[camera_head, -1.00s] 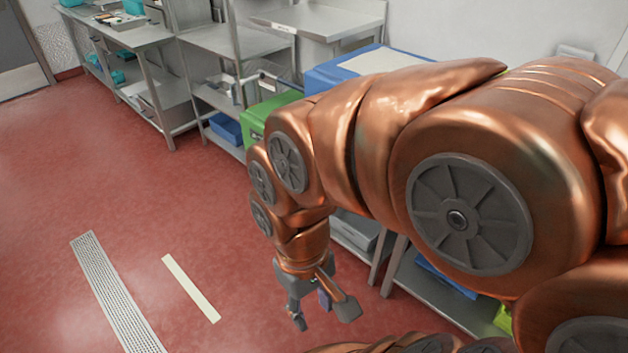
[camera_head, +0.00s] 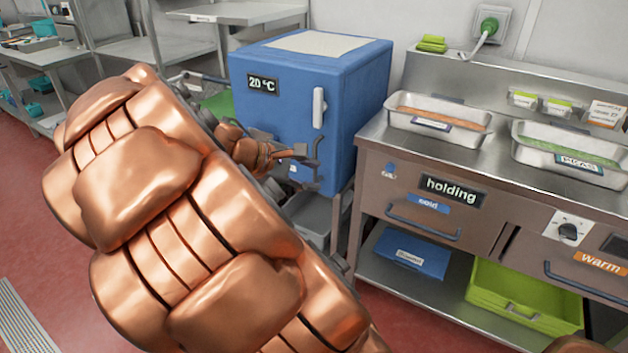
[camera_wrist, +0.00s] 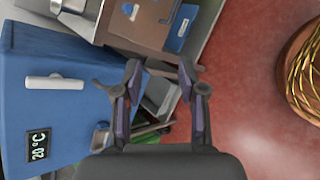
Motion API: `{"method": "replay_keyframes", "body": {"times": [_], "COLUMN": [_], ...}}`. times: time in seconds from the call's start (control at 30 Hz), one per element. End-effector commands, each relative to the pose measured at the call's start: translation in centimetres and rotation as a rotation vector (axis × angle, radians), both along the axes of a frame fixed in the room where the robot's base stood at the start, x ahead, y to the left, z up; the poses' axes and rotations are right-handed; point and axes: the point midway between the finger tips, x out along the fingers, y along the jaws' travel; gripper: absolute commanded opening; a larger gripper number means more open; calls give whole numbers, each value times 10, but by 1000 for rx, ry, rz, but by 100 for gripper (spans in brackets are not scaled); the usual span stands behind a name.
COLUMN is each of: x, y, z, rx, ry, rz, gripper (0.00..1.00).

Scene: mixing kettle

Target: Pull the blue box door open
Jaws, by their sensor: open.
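The blue box (camera_head: 290,95) stands on a metal stand in the head view, with a "20 °C" display on its front. Its door looks shut. The white door handle (camera_head: 319,107) is a vertical bar near the right edge of the front. My gripper (camera_head: 306,156) is in front of the lower part of the box, below the handle, open and empty. In the wrist view the blue box (camera_wrist: 60,125) is at the left, with its handle (camera_wrist: 54,82) left of my gripper (camera_wrist: 165,78). The fingers are apart from the handle.
Right of the box is a metal counter labelled "holding" (camera_head: 453,190), with trays on top and drawers. Below it are a blue bin (camera_head: 412,250) and a lime crate (camera_head: 520,300). Metal shelving stands at the left. Red floor is free at the lower left.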

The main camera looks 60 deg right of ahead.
Motion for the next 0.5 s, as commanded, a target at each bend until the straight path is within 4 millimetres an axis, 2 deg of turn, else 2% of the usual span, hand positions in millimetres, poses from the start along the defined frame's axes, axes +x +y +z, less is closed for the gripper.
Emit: {"method": "replay_keyframes", "body": {"times": [0.03, 0.2, 0.27, 0.5], "x": [8, 40, 53, 112], "y": [-19, -73, -89, -145], "z": [-21, -45, -55, -112], "rx": [-40, -153, -188, -280], "ry": [59, 278, 359, 687], "rz": [26, 138, 180, 356], "gripper": [41, 41, 41, 41]}}
